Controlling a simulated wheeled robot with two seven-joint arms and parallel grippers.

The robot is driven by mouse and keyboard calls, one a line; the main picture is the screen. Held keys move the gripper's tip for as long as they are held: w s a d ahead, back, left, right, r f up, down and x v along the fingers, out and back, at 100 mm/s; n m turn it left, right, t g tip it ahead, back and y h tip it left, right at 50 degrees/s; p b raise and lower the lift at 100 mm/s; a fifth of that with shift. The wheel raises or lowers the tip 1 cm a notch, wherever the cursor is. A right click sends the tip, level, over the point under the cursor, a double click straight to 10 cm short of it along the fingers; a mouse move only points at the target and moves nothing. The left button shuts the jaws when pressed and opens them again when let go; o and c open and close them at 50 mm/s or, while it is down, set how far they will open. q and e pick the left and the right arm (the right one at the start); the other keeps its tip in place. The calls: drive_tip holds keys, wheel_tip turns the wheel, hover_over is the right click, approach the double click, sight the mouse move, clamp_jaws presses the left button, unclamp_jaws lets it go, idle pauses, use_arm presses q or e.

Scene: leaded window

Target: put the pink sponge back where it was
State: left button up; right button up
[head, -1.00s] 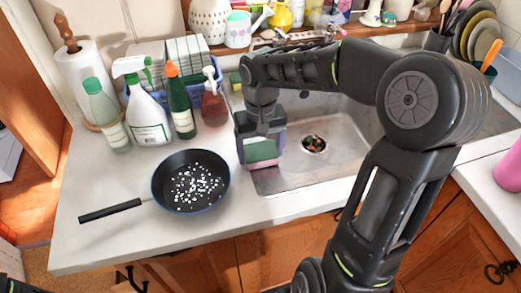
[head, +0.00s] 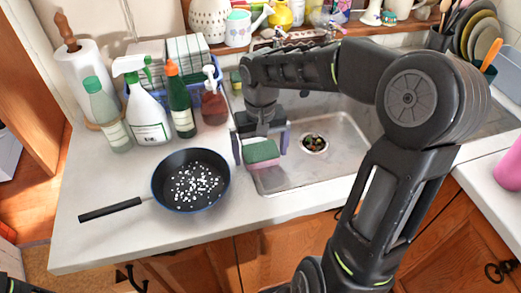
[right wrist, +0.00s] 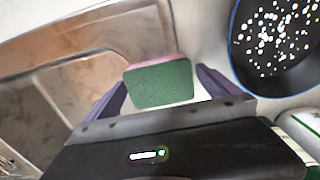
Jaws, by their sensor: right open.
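The pink sponge (head: 265,163) has a green scouring face and sits at the left front edge of the sink (head: 335,165). It also shows in the right wrist view (right wrist: 160,84), mostly its green face with a pink strip behind. My right gripper (head: 262,148) is over it with its jaws open. In the right wrist view its two purple fingers stand on either side of the sponge, with a gap at each side.
A black pan (head: 191,181) with white bits stands left of the sponge. Several bottles, including a white spray bottle (head: 147,112), stand behind it by a blue basket (head: 219,72). The sink drain (head: 314,143) holds scraps.

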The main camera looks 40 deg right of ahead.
sight(261, 151)
wheel_tip(261, 151, up, 12)
idle(0.4)
